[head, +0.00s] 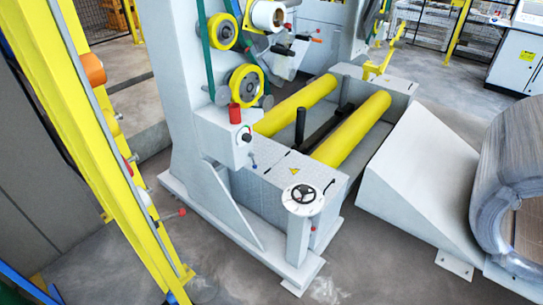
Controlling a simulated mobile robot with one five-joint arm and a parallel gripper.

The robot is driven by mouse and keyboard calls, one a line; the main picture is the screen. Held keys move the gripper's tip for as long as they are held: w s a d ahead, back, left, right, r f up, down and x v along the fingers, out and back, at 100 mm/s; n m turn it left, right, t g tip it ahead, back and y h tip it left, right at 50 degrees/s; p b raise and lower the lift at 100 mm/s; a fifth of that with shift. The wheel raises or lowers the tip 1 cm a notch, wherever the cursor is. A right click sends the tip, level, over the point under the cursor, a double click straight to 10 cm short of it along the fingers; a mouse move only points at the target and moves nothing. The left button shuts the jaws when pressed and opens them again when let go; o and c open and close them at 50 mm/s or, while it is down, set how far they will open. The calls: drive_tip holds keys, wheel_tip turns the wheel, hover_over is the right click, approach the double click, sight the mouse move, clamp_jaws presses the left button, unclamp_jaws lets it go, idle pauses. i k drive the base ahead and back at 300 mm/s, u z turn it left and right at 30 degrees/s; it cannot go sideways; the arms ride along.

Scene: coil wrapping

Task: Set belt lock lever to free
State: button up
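A grey wrapping machine (180,120) stands in the middle of the head view. A green belt (207,50) runs down its upright past yellow-rimmed wheels (245,85). I cannot tell for sure which part is the belt lock lever. Candidates are a dark handle with an orange tip (316,40) beside the upper roll, and a small blue-tipped lever (253,166) under the grey control box (225,140). A red-knobbed lever (181,212) sticks out low at the left. No lever's setting can be read. My gripper is not in view.
Two yellow rollers (355,130) lie in the machine's low frame. A grey ramp (420,190) and a large coil (510,190) stand at the right. Bare floor (370,270) shows at the front.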

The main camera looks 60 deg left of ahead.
sight(251, 155)
drive_tip(key=i, duration=1.7)
drive_tip(key=u, duration=1.3)
drive_tip(key=k, duration=0.2)
drive_tip(key=u, duration=2.75)
drive_tip(key=i, duration=1.5)
drive_tip(key=u, duration=0.25)
